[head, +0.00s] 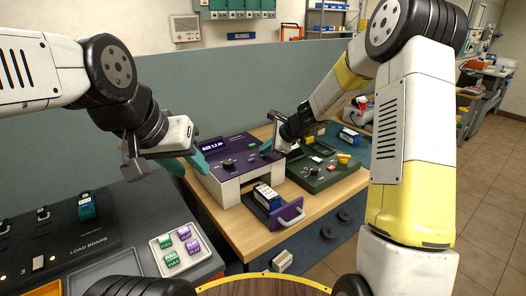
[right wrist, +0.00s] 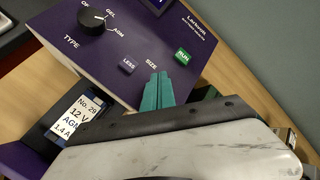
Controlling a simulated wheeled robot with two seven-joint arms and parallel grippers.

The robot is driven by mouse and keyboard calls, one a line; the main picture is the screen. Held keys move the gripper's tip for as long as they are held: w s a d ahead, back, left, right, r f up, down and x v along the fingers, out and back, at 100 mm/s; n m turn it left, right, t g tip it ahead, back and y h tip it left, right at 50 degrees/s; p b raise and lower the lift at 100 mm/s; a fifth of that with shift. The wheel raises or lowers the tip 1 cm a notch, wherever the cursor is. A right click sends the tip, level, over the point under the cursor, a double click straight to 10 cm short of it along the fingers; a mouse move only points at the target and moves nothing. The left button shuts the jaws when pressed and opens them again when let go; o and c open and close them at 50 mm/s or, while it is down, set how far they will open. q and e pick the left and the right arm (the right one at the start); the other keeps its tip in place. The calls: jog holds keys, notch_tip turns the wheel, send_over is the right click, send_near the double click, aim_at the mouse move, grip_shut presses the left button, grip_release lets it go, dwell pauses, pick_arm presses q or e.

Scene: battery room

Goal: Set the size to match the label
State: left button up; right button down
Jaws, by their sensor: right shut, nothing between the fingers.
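The purple charger (head: 236,160) stands on the wooden table, with a lit display (head: 212,145) too small to read surely. In the right wrist view its black TYPE knob (right wrist: 92,22), LESS button (right wrist: 128,65), SIZE lettering and green RUN button (right wrist: 183,56) show. The labelled battery (head: 267,195) sits in the charger's open drawer (head: 289,214); its label (right wrist: 78,117) reads No. 29, 12 V, AGM, 1.4 A. My right gripper (right wrist: 157,92) is shut and empty at the panel, between LESS and RUN, hiding what lies beneath. My left gripper (head: 194,159) hovers left of the charger; its opening is unclear.
A green device (head: 322,168) stands close right of the charger. A load board (head: 84,235) and a tray of green and purple tags (head: 175,250) are at left. Another battery (head: 348,136) stands behind the green device. A grey-green partition (head: 205,80) runs behind.

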aim_at(265, 156)
dwell(0.4)
jog(key=shift+r, duration=0.75)
jog(key=shift+r, duration=2.5)
pick_arm(q)
grip_shut()
